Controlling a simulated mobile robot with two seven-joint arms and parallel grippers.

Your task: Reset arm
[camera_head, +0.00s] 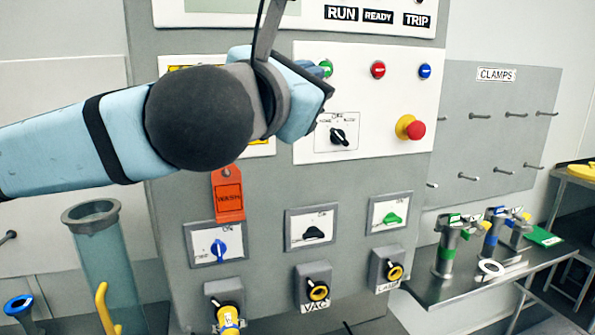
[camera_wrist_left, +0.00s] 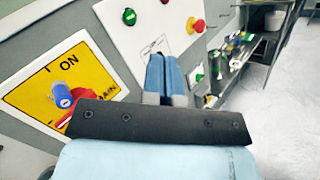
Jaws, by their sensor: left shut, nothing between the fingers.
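My left arm reaches in from the left in the head view and crosses in front of the grey control cabinet (camera_head: 265,185). My left gripper (camera_head: 318,70) is in front of the upper white button panel (camera_head: 355,165), close to the green button (camera_head: 327,66). In the left wrist view its two blue fingers (camera_wrist_left: 166,75) are together with nothing between them. They point toward the panel's black selector switch (camera_wrist_left: 155,47); I cannot tell whether they touch the panel. My arm hides part of the yellow MAIN switch plate (camera_wrist_left: 62,90), which shows in the wrist view with a blue and a red part.
A red emergency knob (camera_head: 411,128) sticks out at the panel's right. Lower rotary switches and a red tag (camera_head: 228,193) are on the cabinet. A clear cylinder (camera_head: 103,250) stands at the left. A metal shelf (camera_head: 440,290) with clamps is at the right, below a pegboard (camera_head: 495,125).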

